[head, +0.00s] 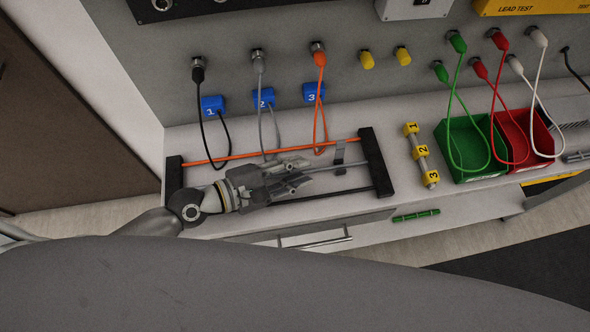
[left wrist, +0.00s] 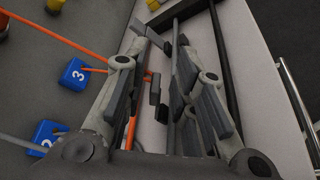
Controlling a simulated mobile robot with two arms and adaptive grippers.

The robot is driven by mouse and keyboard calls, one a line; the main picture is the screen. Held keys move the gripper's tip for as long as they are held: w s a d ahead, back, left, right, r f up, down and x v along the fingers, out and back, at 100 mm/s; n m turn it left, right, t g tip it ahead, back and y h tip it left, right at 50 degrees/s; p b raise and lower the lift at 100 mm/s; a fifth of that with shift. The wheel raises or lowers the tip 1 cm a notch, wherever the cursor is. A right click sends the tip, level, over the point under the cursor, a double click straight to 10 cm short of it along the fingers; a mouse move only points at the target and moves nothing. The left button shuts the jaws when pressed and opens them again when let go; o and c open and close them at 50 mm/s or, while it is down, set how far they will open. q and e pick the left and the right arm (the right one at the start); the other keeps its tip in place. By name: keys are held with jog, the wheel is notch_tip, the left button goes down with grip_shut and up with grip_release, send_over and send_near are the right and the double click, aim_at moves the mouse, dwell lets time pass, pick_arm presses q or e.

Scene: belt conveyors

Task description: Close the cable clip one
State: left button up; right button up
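A dark grey clip-like piece (head: 340,152) stands at the right part of the rod frame, with a flat strip across the rods. It bears no readable number, so I cannot tell that it is clip one. In the left wrist view, dark pieces (left wrist: 155,90) show between the fingers; whether they belong to a clip is unclear. My left gripper (head: 307,175) is open over the frame, left of the clip-like piece. Its two fingers also stand apart in the left wrist view (left wrist: 160,62), with no held thing visible. My right gripper is out of view.
The frame has black end blocks (head: 376,162) and an orange rod (head: 240,156). Blue tags 1 (head: 212,105), 2 (head: 264,98) and 3 (head: 313,92) sit behind, with cables hanging down. Yellow numbered blocks (head: 422,152), a green bin (head: 470,150) and a red bin (head: 521,138) stand right.

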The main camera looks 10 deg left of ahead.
pick_arm(q)
jog(key=shift+f, duration=0.15)
jog(key=shift+s, duration=0.1)
jog(key=shift+v, duration=6)
